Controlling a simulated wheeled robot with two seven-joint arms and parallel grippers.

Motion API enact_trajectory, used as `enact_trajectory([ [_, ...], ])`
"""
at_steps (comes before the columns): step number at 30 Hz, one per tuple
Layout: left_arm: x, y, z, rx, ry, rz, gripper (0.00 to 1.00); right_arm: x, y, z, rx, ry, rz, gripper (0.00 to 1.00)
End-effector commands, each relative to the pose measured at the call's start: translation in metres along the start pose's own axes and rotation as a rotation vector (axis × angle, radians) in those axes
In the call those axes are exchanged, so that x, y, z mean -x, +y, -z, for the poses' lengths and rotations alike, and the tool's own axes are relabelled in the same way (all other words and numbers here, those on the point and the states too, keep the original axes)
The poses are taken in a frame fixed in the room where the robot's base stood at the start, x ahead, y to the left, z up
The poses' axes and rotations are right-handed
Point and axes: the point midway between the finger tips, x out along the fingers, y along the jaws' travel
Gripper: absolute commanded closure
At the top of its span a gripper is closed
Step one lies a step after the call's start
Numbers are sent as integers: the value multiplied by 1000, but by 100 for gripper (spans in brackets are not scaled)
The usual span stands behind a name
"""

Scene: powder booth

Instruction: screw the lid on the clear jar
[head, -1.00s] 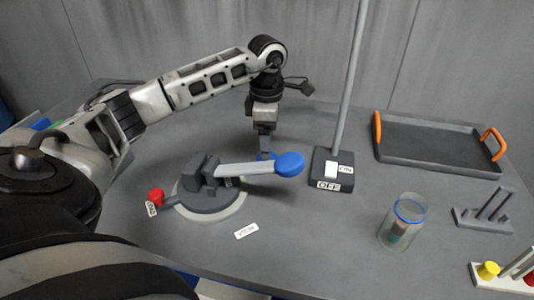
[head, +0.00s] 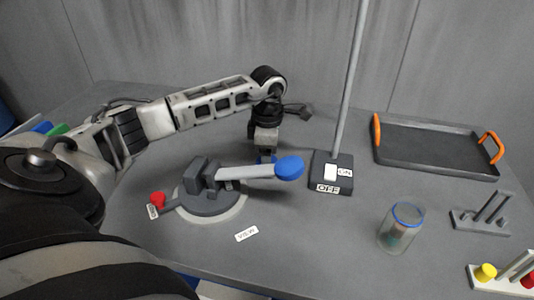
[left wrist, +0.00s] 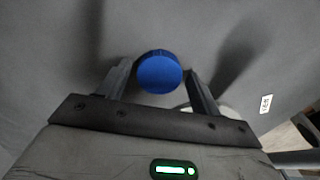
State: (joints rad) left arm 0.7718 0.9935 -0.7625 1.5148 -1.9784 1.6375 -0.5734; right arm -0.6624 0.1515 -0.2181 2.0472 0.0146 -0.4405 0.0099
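A round blue lid (left wrist: 159,72) shows in the left wrist view between the fingers of my left gripper (left wrist: 158,80). The fingers are apart, with narrow gaps at the lid's sides. My right gripper is not in view.

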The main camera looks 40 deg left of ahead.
Motion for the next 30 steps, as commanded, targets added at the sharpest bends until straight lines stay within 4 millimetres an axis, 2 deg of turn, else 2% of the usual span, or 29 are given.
enact_trajectory([
  [1, 0, 0, 0, 0, 0, 0, 51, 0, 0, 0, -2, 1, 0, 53],
  [3, 0, 0, 0, 0, 0, 0, 70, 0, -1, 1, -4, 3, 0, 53],
  [4, 0, 0, 0, 0, 0, 0, 73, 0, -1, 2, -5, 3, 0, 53],
  [7, 0, 0, 0, 0, 0, 0, 73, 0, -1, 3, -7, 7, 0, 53],
  [8, 0, 0, 0, 0, 0, 0, 76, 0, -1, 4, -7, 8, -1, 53],
  [16, 6, 1, 0, 0, -1, -2, 77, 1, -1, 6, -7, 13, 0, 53],
  [20, 25, 1, 0, 1, -2, -5, 77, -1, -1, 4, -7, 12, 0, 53],
  [27, 74, 1, 0, -1, -2, -4, 77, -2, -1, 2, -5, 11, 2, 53],
  [30, 88, 1, 0, 0, -1, -3, 77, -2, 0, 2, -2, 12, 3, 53],
])
